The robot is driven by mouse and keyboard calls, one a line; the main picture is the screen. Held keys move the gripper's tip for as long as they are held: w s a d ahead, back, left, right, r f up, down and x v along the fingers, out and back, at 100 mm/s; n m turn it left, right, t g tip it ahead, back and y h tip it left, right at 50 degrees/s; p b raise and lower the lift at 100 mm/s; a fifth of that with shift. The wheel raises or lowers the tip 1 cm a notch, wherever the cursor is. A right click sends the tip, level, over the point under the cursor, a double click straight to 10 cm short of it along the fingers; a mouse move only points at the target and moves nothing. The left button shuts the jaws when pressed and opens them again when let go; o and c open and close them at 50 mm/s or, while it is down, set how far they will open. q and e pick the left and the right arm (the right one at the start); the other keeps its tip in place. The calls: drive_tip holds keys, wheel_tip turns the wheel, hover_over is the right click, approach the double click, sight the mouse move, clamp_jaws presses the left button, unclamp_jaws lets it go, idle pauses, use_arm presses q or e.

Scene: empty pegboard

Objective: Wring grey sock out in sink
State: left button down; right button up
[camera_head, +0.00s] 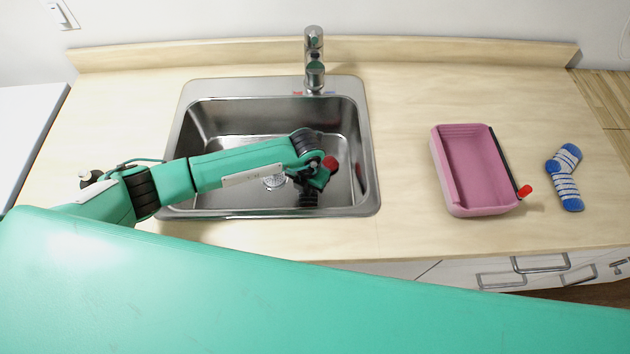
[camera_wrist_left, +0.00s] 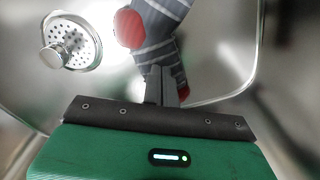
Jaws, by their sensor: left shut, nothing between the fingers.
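The grey sock (camera_wrist_left: 163,45), with pale stripes and red patches, is in the sink (camera_head: 372,190), just ahead of my left gripper's fingers in the left wrist view. In the head view a red patch of the sock (camera_head: 330,162) shows beside my left gripper (camera_head: 308,190), which reaches down into the basin from the left. The left gripper's fingers (camera_wrist_left: 161,75) are shut with nothing between them and overlap the sock in the picture. Whether they touch it cannot be told. My right gripper is not in view.
The drain (camera_wrist_left: 72,42) lies beside the sock. A faucet (camera_head: 314,60) stands behind the sink. To the right are a pink tray (camera_head: 440,180) with a dark strip along its side, and a blue-and-white striped sock (camera_head: 566,178). Counter between sink and tray is clear.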

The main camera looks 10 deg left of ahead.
use_arm(q)
drive_tip(key=shift+s+f+b, duration=0.15)
drive_tip(key=shift+b, duration=0.3)
idle(1.1)
wheel_tip(320, 180, up, 20)
drive_tip(key=p, duration=1.2)
idle(0.6)
